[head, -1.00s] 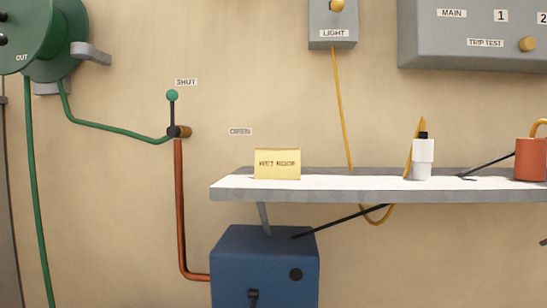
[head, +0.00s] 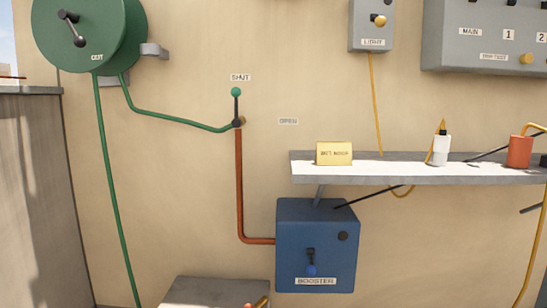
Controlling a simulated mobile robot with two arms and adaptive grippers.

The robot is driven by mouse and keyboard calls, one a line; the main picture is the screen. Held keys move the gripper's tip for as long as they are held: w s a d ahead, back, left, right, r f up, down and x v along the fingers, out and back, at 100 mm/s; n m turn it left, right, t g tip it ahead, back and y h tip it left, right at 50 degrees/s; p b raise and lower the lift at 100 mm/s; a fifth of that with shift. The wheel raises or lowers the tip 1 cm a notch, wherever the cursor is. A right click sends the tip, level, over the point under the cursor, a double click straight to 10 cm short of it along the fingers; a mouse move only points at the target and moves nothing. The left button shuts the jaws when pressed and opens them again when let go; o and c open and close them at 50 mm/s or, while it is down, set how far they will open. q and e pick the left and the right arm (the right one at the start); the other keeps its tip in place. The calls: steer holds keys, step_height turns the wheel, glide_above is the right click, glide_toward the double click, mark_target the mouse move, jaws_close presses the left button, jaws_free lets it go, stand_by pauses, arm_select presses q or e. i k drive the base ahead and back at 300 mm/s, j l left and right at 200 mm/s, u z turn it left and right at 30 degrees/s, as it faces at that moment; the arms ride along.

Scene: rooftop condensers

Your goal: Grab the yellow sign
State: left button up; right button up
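The yellow sign (head: 334,154) stands on the left part of the grey wall shelf (head: 400,179), close to its left end. It is a small, wide block with dark lettering that I cannot read clearly now. Nothing covers it from the front. Neither of my grippers is in view.
A white bottle (head: 441,152) and an orange-red container (head: 520,152) stand further right on the shelf. A blue booster box (head: 316,246) is below it. Left are a green-knobbed lever (head: 236,107), a copper pipe (head: 240,190) and a green hose reel (head: 85,35). A grey box (head: 215,290) stands low in front.

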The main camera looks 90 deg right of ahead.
mark_target(328, 152)
steer(key=z, duration=1.95)
